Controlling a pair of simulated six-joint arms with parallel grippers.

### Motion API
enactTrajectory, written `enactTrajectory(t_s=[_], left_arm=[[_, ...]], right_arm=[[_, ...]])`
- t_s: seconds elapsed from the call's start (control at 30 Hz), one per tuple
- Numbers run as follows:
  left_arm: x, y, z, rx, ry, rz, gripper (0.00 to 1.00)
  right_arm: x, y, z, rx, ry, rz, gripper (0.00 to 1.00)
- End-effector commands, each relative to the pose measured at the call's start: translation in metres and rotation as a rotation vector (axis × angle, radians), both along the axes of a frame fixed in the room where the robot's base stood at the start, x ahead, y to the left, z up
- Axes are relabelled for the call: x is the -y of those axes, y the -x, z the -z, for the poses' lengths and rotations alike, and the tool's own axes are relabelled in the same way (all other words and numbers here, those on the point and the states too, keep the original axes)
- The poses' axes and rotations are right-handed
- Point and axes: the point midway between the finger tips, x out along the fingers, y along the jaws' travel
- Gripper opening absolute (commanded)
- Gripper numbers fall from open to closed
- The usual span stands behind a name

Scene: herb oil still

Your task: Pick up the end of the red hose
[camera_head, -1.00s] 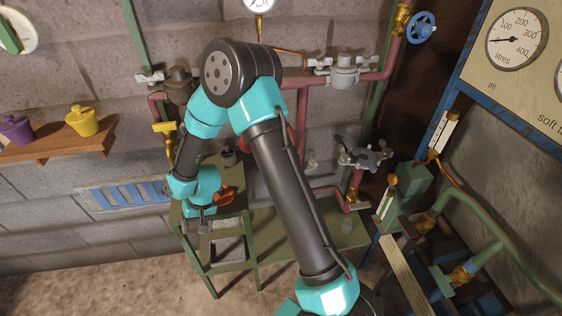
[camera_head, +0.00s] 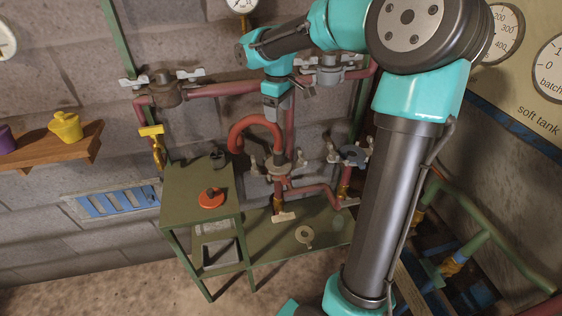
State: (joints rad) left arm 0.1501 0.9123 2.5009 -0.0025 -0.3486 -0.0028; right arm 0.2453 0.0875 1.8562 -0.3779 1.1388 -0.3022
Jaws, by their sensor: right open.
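The red hose (camera_head: 256,120) arches up in front of the block wall above the green bench. Its left end (camera_head: 236,147) hangs down free of the bench, and its right side runs down to the valve fitting (camera_head: 278,163). My right gripper (camera_head: 284,104) is open, pointing down just above the right part of the hose arch, to the right of the hanging end. I cannot tell whether it touches the hose. Nothing shows between its jaws. My left gripper is not in view.
A red-orange lid-like piece (camera_head: 211,198) sits on the green table (camera_head: 180,205). A dark small pot (camera_head: 218,158) stands at its back. Red pipes and valves (camera_head: 163,92) line the wall. A shelf (camera_head: 60,150) with pots is at left.

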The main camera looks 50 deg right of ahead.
Motion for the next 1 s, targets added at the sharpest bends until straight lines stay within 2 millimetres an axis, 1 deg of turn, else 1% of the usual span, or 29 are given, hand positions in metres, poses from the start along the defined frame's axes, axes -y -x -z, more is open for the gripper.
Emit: enactTrajectory(t_s=[0.23, 0.37, 0.47, 0.9, 1.0], left_arm=[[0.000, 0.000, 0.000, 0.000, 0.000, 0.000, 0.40], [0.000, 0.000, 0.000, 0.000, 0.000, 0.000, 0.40], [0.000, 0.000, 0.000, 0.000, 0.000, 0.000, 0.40], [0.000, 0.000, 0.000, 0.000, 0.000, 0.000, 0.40], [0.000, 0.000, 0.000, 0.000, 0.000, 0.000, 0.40]], right_arm=[[-0.001, -0.001, 0.002, 0.001, -0.002, 0.001, 0.68], [-0.001, -0.001, 0.011, -0.002, -0.003, 0.001, 0.68], [-0.001, 0.000, 0.024, -0.003, -0.004, 0.001, 0.68], [-0.001, 0.000, 0.100, -0.003, -0.004, 0.001, 0.68], [-0.001, -0.001, 0.114, -0.003, -0.004, 0.001, 0.68]])
